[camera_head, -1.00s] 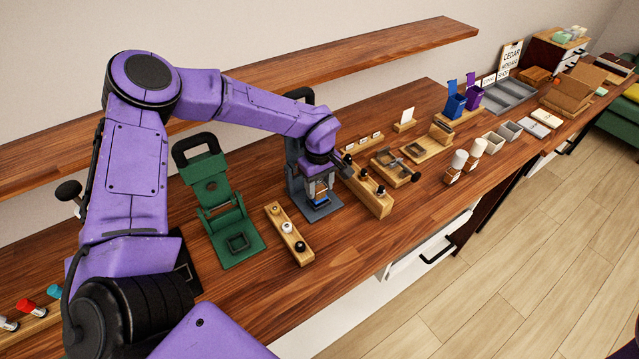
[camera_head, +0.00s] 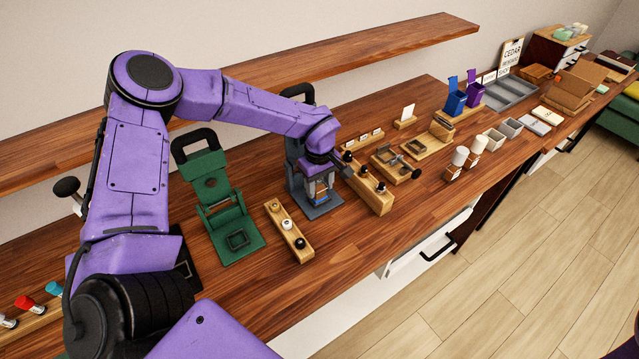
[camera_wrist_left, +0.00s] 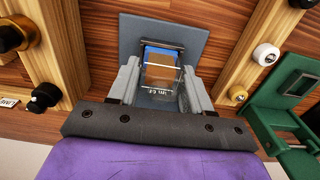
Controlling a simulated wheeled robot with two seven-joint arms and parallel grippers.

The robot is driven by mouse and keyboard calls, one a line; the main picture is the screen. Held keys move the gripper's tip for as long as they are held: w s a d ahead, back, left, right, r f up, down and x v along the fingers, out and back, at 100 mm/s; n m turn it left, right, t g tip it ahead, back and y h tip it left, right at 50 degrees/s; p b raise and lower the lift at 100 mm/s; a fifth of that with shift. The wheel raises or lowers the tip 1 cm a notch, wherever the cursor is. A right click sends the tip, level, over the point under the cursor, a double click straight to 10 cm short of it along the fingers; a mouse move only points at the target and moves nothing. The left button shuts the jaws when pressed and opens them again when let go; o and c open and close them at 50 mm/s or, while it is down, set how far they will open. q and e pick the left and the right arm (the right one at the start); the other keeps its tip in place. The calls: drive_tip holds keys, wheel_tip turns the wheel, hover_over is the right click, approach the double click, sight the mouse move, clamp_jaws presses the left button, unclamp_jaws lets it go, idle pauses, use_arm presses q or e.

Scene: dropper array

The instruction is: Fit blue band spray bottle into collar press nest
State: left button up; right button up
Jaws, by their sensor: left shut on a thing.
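The spray bottle (camera_wrist_left: 160,72), with a blue band and amber contents, sits between the fingers of my left gripper (camera_wrist_left: 155,88) in the left wrist view. My left gripper (camera_head: 322,190) is shut on it, low over the base plate of the grey-blue press (camera_head: 313,209). The plate also shows beyond the bottle in the wrist view (camera_wrist_left: 192,42). The bottle looks upright in the head view. Fingers and bottle hide the nest, so I cannot tell whether the bottle is seated in it. My right gripper is not in view.
A green press (camera_head: 226,215) stands to the left. A wooden rack with knobs (camera_head: 289,232) is in front, and another rack with black knobs (camera_head: 375,195) is close on the right. Clear table lies at the front right.

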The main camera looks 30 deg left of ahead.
use_arm(q)
drive_tip(key=shift+f, duration=0.4)
drive_tip(key=o, duration=1.1)
drive_tip(key=shift+c, duration=0.2)
wheel_tip(320, 180, up, 11)
drive_tip(key=b, duration=0.3)
drive_tip(key=shift+f, duration=0.15)
